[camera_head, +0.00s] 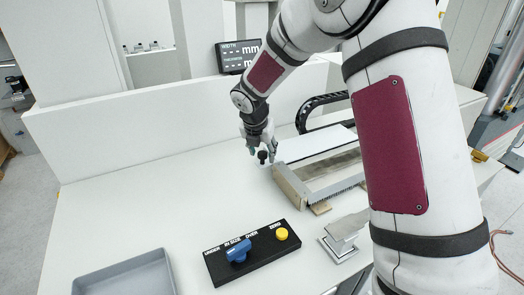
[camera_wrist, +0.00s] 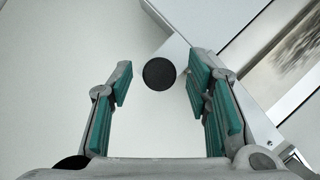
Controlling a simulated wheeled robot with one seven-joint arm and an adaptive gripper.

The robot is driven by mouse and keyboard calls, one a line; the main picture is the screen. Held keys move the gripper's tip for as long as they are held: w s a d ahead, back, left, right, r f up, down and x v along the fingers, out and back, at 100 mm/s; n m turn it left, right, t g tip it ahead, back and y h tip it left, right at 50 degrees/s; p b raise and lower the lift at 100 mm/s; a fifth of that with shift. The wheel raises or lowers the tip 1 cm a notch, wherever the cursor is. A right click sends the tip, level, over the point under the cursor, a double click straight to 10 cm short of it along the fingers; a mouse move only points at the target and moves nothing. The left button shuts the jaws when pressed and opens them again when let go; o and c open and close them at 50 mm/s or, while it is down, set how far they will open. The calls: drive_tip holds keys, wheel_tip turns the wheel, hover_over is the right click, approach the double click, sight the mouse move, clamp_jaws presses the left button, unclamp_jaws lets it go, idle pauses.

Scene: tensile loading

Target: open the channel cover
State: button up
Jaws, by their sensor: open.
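The measuring channel, a long light metal frame (camera_head: 325,178) with a pale inner strip, lies on the white table in the head view. The wrist view shows its edge and a mottled strip (camera_wrist: 297,48) at the right. A black round knob (camera_head: 262,156) stands by the frame's left end. In the wrist view the knob (camera_wrist: 159,73) lies between and slightly beyond my fingertips, apart from both. My gripper (camera_head: 260,149) is open and empty, pointing down just above the knob. Which panel the knob belongs to, likely the channel cover, is hard to tell.
A black panel (camera_head: 215,262) with a blue switch (camera_head: 238,251) and a yellow button (camera_head: 282,234) lies in front. A grey tray (camera_head: 125,272) is at the front left. A metal stand (camera_head: 342,238) is at the front right. The table left of my gripper is clear.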

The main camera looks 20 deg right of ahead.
drive_tip(key=shift+c, duration=0.6)
clamp_jaws()
drive_tip(key=shift+w, duration=0.1)
